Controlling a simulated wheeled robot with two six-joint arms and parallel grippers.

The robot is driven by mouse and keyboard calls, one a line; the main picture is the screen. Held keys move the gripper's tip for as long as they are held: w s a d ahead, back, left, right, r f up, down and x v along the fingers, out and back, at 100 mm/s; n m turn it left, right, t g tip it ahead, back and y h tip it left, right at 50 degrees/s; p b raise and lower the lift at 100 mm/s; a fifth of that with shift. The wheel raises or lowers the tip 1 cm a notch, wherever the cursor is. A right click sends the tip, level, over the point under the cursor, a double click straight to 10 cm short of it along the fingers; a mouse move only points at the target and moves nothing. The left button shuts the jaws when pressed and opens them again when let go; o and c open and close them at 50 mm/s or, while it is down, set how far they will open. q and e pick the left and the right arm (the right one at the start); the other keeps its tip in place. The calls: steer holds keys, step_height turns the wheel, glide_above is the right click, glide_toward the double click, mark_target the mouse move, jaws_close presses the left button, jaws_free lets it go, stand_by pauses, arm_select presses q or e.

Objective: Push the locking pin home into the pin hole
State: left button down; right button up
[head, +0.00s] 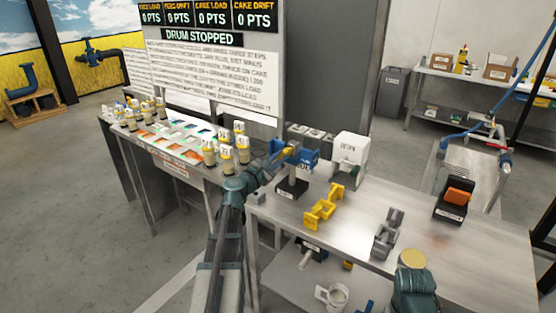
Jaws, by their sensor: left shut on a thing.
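My left arm reaches up from the bottom to a blue bracket (308,157) on a dark post stand at the back of the steel table. My left gripper (283,155) is shut at the left side of this bracket. A small yellow-orange piece shows at its fingertips, most likely the locking pin (289,149). It is too small to tell how far it sits in. The pin hole cannot be made out; the gripper and bracket hide that area. A part of my right arm shows at the bottom right, but its gripper is not in view.
A yellow bracket (324,207), a grey bracket (388,234), a white box-like unit (349,158) and a black holder with an orange block (459,196) stand on the table. The table's right front is clear.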

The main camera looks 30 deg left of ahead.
arm_select(q)
steer(key=shift+w+d, duration=0.1)
steer(key=shift+w, duration=1.15)
steer(key=c, duration=0.8)
jaws_free()
steer(key=shift+s, duration=0.1)
steer(key=s, duration=0.9)
steer(key=s+a, duration=0.1)
steer(key=s, duration=0.3)
steer(key=shift+s, duration=0.35)
